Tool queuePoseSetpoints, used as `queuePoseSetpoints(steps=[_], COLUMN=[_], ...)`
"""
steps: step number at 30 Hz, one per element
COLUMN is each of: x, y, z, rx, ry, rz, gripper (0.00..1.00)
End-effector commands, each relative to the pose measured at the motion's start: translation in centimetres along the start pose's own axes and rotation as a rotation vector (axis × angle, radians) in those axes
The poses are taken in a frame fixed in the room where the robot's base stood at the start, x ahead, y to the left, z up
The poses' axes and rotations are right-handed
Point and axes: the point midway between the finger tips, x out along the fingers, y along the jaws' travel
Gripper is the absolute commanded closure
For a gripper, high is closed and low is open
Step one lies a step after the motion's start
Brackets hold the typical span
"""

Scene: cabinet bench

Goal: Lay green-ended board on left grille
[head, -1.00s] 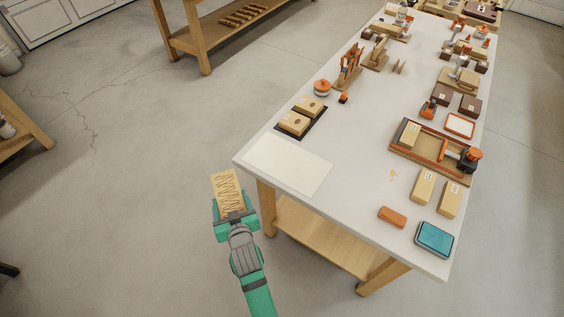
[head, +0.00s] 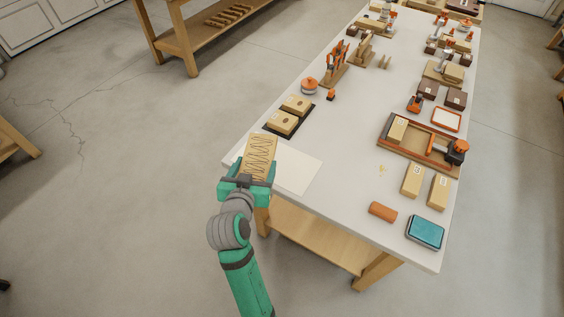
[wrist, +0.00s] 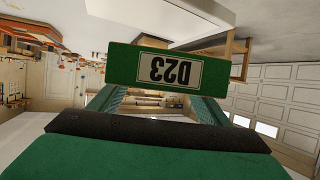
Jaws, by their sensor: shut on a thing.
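My gripper (head: 247,180) is shut on a flat wooden board (head: 261,153) with dark zigzag lines on its face. It holds the board over the near left corner of the long white table, partly in front of a pale sheet. In the wrist view the board's green end (wrist: 122,64) faces the camera, with a white label reading D23 upside down. Whether the board touches the table I cannot tell. I cannot pick out the left grille with certainty; a slatted wooden piece (head: 235,14) lies on a bench at the back.
The pale sheet (head: 296,172) lies on the white table (head: 335,185) beside the board. Behind it are two wooden blocks on a dark tray (head: 306,122). A wooden tray (head: 386,140), loose blocks, an orange piece (head: 382,212) and a teal pad (head: 425,232) lie to the right.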

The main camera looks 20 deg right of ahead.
Motion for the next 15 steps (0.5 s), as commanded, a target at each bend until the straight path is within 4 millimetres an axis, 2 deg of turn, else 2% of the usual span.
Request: queuePoseSetpoints(steps=[11, 15], x=[7.7, 10.2], y=[4.0, 5.1], z=[0.6, 2.3], rx=[0.001, 0.000], ry=[0.000, -0.003], rz=[0.003, 0.002], gripper=[0.61, 0.61])
